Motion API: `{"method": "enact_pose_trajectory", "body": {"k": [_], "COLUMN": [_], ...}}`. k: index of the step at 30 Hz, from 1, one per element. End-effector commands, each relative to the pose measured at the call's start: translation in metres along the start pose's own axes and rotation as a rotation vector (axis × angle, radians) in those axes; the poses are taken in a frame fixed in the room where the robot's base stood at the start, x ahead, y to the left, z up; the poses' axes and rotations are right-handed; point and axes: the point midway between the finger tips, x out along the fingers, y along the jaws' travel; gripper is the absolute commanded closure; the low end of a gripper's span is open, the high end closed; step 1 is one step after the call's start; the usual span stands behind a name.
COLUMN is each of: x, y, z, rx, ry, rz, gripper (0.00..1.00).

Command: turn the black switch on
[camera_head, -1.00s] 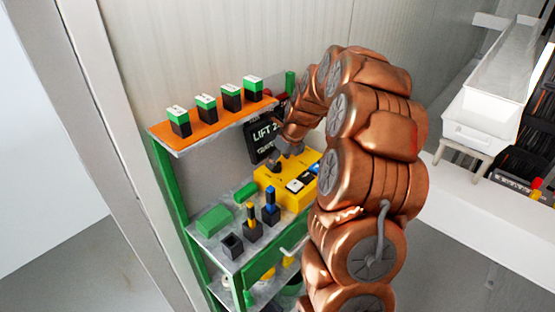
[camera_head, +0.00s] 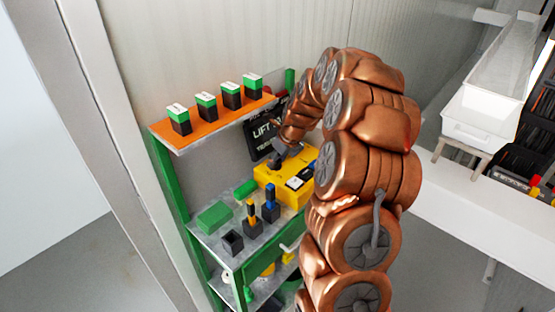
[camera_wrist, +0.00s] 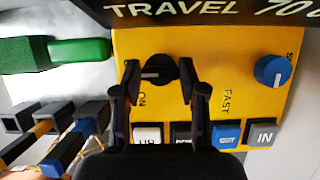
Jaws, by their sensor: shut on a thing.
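The black switch (camera_wrist: 158,70) is a round knob with a pale pointer line on the yellow control box (camera_wrist: 212,60). The word ON is printed on the box below and left of it. The line points to the left in the wrist view. My gripper (camera_wrist: 158,82) is shut on the knob, one finger on each side. In the head view my gripper (camera_head: 282,157) reaches down to the yellow box (camera_head: 268,175), and the knob is mostly hidden there.
A blue knob (camera_wrist: 272,70) and a row of buttons, including a blue OUT button (camera_wrist: 227,136) and an IN button (camera_wrist: 262,134), share the box. A black sign (camera_head: 262,137) stands behind. Left are green blocks (camera_head: 214,217) and black holders with tools (camera_head: 270,204).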

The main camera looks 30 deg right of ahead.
Motion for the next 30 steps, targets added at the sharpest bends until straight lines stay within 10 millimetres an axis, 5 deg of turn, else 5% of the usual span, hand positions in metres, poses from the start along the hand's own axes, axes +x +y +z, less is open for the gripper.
{"method": "enact_pose_trajectory", "body": {"k": [14, 30], "x": [0.0022, 0.0047], "y": [-0.0015, -0.0036], "z": [0.0004, 0.0002], "rx": [-0.076, -0.504], "ry": [-0.004, -0.001], "rz": [0.030, 0.208], "gripper": [0.93, 0.93]}}
